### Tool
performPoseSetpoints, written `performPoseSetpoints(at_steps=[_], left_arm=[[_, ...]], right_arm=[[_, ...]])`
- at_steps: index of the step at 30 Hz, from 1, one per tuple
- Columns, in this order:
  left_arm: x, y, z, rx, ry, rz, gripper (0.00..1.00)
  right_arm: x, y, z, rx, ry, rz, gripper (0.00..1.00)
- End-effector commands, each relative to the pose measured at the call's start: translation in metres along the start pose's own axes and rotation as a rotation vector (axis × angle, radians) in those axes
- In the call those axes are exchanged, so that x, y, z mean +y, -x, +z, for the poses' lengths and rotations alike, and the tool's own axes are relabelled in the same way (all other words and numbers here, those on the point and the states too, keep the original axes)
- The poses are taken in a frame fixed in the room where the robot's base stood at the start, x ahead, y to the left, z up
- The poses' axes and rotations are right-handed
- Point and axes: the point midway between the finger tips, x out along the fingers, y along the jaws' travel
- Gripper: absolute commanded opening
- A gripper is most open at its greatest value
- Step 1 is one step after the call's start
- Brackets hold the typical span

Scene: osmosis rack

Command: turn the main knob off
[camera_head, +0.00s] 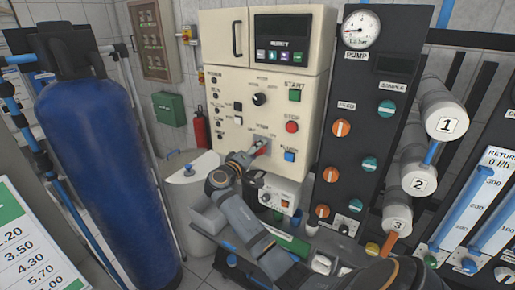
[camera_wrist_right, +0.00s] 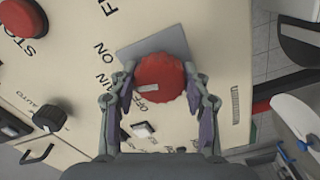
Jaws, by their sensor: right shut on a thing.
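The main knob (camera_wrist_right: 163,78) is a red, scalloped round knob on a grey plate (camera_wrist_right: 155,45) in the right wrist view. A white mark lies on its left part. The printed words MAIN, ON and OFF stand to its left and below left. My right gripper (camera_wrist_right: 160,72) is shut on the knob, with one finger on each side. In the head view my right gripper (camera_head: 250,154) reaches the cream control cabinet (camera_head: 265,85), and the knob is mostly hidden behind it. My left gripper is not in view.
A dark pump panel (camera_head: 352,75) stands to the right. A blue tank (camera_head: 105,170) stands to the left.

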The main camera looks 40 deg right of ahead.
Motion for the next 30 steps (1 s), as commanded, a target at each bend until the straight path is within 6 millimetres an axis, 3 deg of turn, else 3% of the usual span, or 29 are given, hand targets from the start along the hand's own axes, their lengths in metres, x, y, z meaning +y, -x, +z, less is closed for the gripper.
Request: performPoseSetpoints(at_steps=[30], left_arm=[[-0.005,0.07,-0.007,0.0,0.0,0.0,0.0]], right_arm=[[0.003,0.0,-0.001,0.0,0.889,-0.002,0.16]])
